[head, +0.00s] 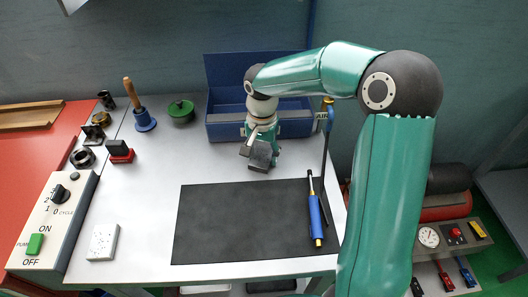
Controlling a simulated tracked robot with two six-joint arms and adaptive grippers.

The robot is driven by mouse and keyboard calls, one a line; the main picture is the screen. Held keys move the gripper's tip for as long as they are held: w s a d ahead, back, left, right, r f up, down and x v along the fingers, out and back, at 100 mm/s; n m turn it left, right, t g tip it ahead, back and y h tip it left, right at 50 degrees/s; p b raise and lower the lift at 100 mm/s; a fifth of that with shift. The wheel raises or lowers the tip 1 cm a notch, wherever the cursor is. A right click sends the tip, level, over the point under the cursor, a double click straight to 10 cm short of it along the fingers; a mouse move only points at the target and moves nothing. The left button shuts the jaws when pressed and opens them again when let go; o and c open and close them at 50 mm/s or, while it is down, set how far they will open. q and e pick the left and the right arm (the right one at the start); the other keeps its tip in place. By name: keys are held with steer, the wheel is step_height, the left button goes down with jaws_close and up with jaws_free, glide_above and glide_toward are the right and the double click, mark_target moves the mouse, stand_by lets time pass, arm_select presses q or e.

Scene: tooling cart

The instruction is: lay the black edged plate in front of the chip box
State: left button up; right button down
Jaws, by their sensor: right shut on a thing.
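The chip box (225,130) is the blue open box at the back of the cart top, with a raised back wall. My right gripper (258,150) hangs in front of its front wall, pointing down. It is shut on a small dark piece (262,157), which appears to be the black edged plate. The piece is tilted and partly hidden by the gripper. I cannot tell whether it touches the cart top. My left gripper is out of view.
A black mat (225,225) covers the front middle, with a blue tool (315,215) on its right side. A white block (103,242), a red-based block (120,152), a handbell-like tool (143,118) and a green-topped pot (181,112) stand left. The cart top between is clear.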

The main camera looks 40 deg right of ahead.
mark_target(262, 156)
steer(key=shift+r, duration=0.1)
steer(key=shift+c, duration=1.7)
jaws_free()
step_height(262, 156, up, 12)
steer(key=shift+p, duration=0.4)
